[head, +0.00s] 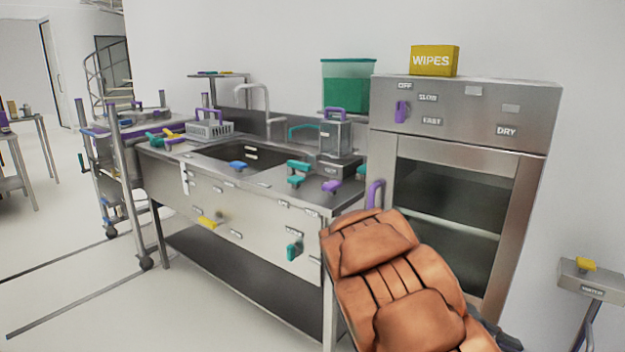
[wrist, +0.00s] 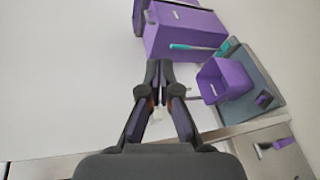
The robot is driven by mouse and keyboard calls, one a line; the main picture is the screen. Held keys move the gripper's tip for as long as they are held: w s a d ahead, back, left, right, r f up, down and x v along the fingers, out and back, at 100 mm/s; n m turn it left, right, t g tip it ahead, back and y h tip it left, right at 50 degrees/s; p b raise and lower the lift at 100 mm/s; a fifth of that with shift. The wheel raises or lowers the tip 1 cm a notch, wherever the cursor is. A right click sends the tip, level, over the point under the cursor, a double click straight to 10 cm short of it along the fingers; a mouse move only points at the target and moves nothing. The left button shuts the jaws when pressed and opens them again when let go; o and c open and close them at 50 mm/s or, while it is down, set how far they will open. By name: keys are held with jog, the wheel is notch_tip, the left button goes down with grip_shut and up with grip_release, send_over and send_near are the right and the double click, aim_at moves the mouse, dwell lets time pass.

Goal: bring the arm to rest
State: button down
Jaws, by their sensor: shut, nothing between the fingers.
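My gripper (wrist: 159,70) shows in the wrist view with its two dark fingers together at the tips and nothing between them. It is apart from the purple box (wrist: 183,32) and the smaller open purple bin (wrist: 226,82) seen beyond it. In the head view my brown padded arm covers the lower middle, in front of the steel cabinet (head: 465,125). My gripper cannot be made out clearly in that view.
A steel sink bench (head: 252,222) with coloured handles stands left of the cabinet. A green bin (head: 347,86) sits behind it, and a yellow wipes box (head: 434,61) on the cabinet. A small stand (head: 592,283) is at right. The floor at front left is clear.

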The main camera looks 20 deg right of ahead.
jog(key=s+a+r+n+t+y+p, duration=0.1)
jog(key=s+a+r+y+p, duration=0.3)
jog(key=a, duration=0.6)
jog(key=s+a+r+n+t+y+p, duration=0.2)
jog(key=s+a+r+t+y+p, duration=0.1)
jog(key=a, duration=0.8)
jog(key=s+a+r+n+t+y+p, duration=0.1)
jog(key=s+a+r+t+y+p, duration=0.2)
jog(key=a+r+p, duration=0.4)
jog(key=s+a+y+p, duration=0.1)
jog(key=a, duration=0.2)
jog(key=shift+s+a+r+n+y, duration=0.15)
jog(key=shift+s+r+n+y, duration=0.15)
jog(key=shift+n, duration=0.1)
jog(key=shift+d, duration=0.2)
